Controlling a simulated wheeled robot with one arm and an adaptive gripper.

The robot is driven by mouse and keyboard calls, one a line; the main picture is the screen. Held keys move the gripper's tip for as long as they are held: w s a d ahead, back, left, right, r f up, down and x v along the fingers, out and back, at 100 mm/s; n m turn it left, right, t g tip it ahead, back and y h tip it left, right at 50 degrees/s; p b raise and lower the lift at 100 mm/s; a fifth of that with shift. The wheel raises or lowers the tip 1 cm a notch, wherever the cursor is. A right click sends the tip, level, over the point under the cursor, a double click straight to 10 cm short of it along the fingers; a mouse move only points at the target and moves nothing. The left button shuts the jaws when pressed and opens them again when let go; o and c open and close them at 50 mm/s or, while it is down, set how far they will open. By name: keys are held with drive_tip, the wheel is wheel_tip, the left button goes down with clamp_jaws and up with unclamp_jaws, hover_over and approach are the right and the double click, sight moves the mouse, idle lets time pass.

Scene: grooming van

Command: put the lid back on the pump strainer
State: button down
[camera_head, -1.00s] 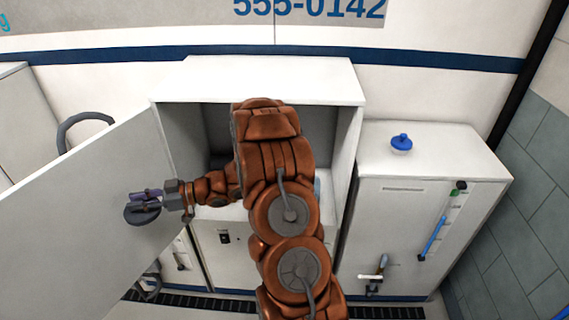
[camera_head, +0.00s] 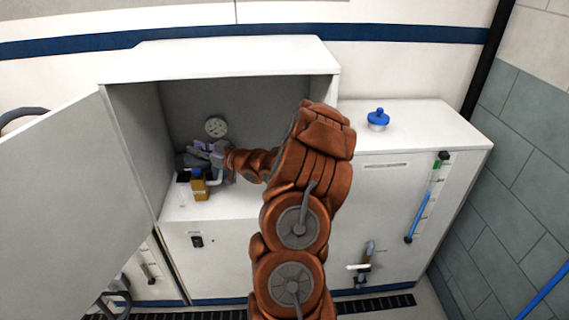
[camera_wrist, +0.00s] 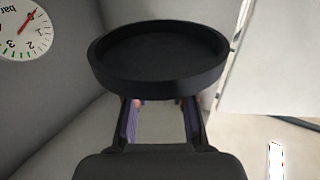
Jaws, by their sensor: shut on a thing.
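A round, dark lid (camera_wrist: 158,58) with a raised rim fills the upper middle of the wrist view. My gripper (camera_wrist: 160,106) is shut on it, with purple pads on both fingers. In the head view my gripper (camera_head: 207,150) is inside the open cabinet (camera_head: 220,60), near its left side and above the shelf. I cannot clearly separate the lid from the dark shapes around my gripper there. I cannot make out the pump strainer in either view.
A yellow-brown bottle (camera_head: 199,186) stands on the shelf close in front of my gripper. A pressure gauge (camera_head: 216,127) is on the back wall; it also shows in the wrist view (camera_wrist: 22,30). The open door (camera_head: 75,190) is at left. A blue-topped item (camera_head: 378,119) sits on the right cabinet.

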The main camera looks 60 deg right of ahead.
drive_tip(key=s+d+f+m+h+b, duration=0.2)
drive_tip(key=s+d, duration=0.3)
drive_tip(key=d, duration=0.3)
drive_tip(key=s+d+f+m+g+h+b, duration=0.1)
drive_tip(key=s+d+f+m+h+b, duration=0.1)
drive_tip(key=s+d+f+h+b, duration=0.1)
drive_tip(key=s+d+f+m+h+b, duration=0.3)
drive_tip(key=s+d, duration=0.5)
drive_tip(key=d, duration=0.4)
drive_tip(key=shift+s+d+f+g+h, duration=0.2)
drive_tip(key=shift+f+h, duration=0.1)
drive_tip(key=shift+h, duration=0.35)
drive_tip(key=shift+s+d+f+g+h, duration=0.15)
drive_tip(key=shift+f+h, duration=0.15)
drive_tip(key=shift+h, duration=0.35)
drive_tip(key=shift+f+b, duration=0.4)
drive_tip(key=shift+f, duration=0.75)
drive_tip(key=shift+f+b, duration=0.85)
drive_tip(key=shift+b, duration=0.2)
drive_tip(key=c, duration=0.9)
unclamp_jaws()
drive_tip(key=v, duration=1.2)
drive_tip(key=shift+w+a, duration=0.1)
